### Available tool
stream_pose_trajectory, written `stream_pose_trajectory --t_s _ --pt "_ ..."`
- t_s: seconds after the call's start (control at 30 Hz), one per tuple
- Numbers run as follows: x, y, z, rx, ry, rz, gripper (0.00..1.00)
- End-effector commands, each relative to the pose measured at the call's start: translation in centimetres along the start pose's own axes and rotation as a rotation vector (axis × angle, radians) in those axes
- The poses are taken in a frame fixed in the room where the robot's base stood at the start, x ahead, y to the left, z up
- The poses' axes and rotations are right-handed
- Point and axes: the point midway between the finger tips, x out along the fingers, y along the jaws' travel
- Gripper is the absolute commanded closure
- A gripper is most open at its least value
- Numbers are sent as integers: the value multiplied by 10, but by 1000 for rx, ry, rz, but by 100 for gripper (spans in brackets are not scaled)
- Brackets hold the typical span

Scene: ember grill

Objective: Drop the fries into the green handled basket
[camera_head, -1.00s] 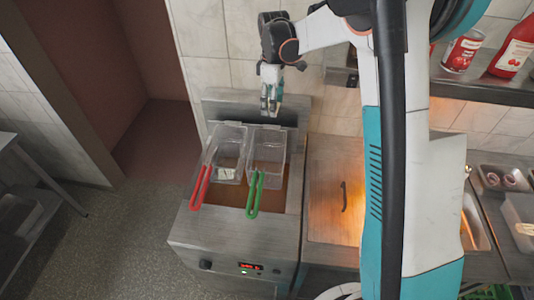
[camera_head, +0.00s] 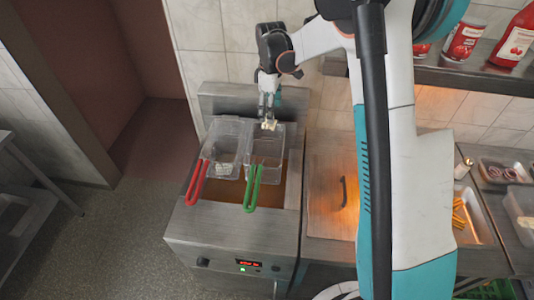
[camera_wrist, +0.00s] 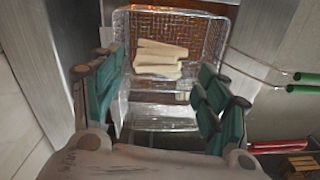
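The green handled basket (camera_head: 280,140) is the right one of two wire baskets in the fryer, with its green handle (camera_head: 252,188) toward the front. In the wrist view the basket (camera_wrist: 222,35) lies below my fingers and its handle (camera_wrist: 305,83) is at the right. My gripper (camera_head: 268,112) is over the back of this basket. Its fingers (camera_wrist: 162,75) are spread apart. The pale fries (camera_head: 269,125) are just below the fingertips. In the wrist view the fries (camera_wrist: 158,58) show within the basket's outline, clear of both fingers. I cannot tell whether they rest on its bottom.
The basket with the red handle (camera_head: 196,183) stands close on the left. The fryer's red display (camera_head: 249,263) is on its front. A shelf with red containers (camera_head: 515,40) is upper right.

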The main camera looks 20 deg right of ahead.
Motion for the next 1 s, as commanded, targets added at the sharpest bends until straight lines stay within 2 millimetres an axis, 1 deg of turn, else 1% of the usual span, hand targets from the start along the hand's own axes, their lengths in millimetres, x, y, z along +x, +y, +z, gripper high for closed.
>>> stream_pose_trajectory --t_s 0.33,0.47,0.57,0.8,1.0 --pt "0 0 0 0 0 0 19" --pt "-6 0 0 0 0 0 19" --pt "-19 0 0 0 0 0 19" --pt "-68 0 0 0 0 0 19" --pt "-102 0 0 0 0 0 19"
